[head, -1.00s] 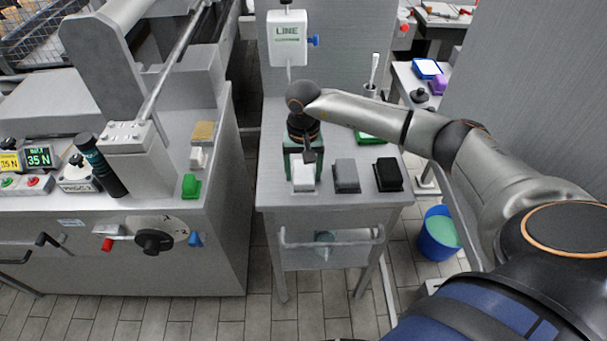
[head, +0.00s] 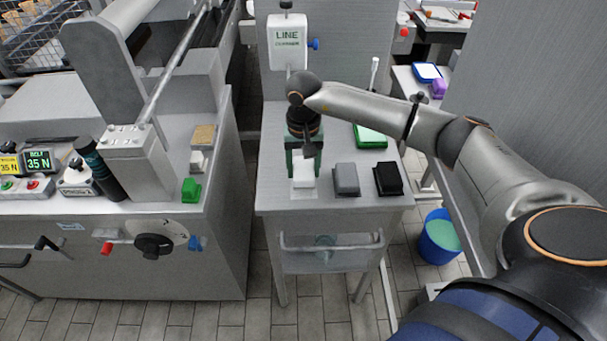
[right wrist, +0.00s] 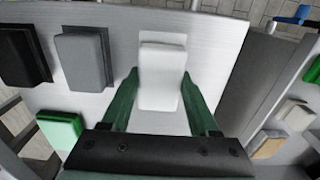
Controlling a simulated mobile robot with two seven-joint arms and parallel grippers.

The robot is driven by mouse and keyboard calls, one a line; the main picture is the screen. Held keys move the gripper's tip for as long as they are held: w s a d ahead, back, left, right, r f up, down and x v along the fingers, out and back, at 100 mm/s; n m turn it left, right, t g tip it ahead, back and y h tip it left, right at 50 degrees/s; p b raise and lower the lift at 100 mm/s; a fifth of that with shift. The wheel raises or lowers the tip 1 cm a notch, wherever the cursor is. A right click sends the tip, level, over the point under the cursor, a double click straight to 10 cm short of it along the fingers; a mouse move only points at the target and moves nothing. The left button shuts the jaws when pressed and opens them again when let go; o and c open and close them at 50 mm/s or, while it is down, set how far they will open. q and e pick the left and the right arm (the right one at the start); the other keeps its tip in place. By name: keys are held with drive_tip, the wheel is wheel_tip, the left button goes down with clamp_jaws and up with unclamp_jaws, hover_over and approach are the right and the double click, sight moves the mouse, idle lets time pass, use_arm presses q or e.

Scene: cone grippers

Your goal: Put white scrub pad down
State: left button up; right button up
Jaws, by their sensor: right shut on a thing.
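The white scrub pad (head: 303,174) is at the front left of the small grey metal table (head: 330,203). My right gripper (head: 303,163), with green fingers, comes down over it and is shut on it. In the right wrist view the white pad (right wrist: 162,75) lies between the two fingertips (right wrist: 160,78). I cannot tell whether the pad touches the tabletop. My left gripper is not in view.
A grey pad (head: 346,178) and a black pad (head: 389,178) sit to the right on the same table. A green-and-white tray (head: 370,136) lies behind them. A dispenser (head: 288,40) stands at the back. A machine with a green block (head: 191,188) stands left across a gap.

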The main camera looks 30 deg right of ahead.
sight(303, 168)
wheel_tip(303, 168, up, 7)
drive_tip(key=shift+r, duration=0.1)
drive_tip(key=shift+a+r, duration=0.1)
drive_tip(key=shift+r, duration=0.15)
drive_tip(key=s+a+r+n+p, duration=0.4)
drive_tip(key=s+a+r+n, duration=0.2)
drive_tip(key=s+a, duration=0.4)
drive_tip(key=shift+s+r+p, duration=0.35)
drive_tip(key=shift+s+r, duration=0.05)
drive_tip(key=shift+s, duration=0.15)
drive_tip(key=shift+a, duration=0.1)
